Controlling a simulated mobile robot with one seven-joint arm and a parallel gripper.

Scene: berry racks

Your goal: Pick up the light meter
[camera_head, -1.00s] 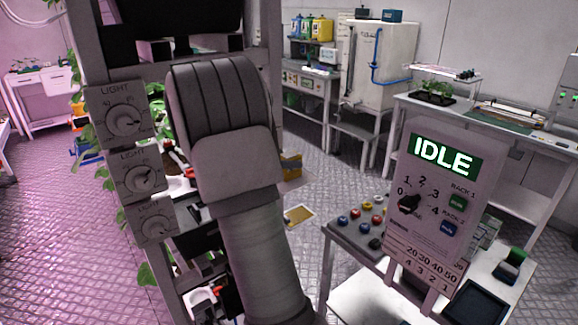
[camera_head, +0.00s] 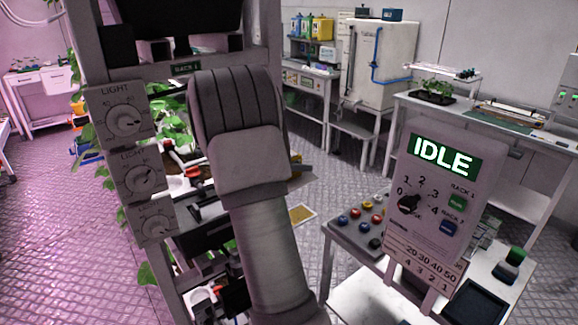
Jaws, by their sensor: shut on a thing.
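My arm (camera_head: 240,160) rises from the bottom centre and covers the middle of the view. My gripper cannot be made out; it seems hidden behind the arm or among the rack's clutter. I cannot pick out a light meter with certainty. The dials marked LIGHT (camera_head: 123,119) on the left post are fixed rack controls. A small dark item with a green top (camera_head: 514,258) stands on the white table at the right; I cannot tell what it is.
A berry rack (camera_head: 165,265) with plants stands at left behind the arm. A panel reading IDLE (camera_head: 443,200) stands on the white table at front right, beside a button box (camera_head: 362,228). Benches (camera_head: 545,135) line the back. Floor (camera_head: 345,185) shows between them.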

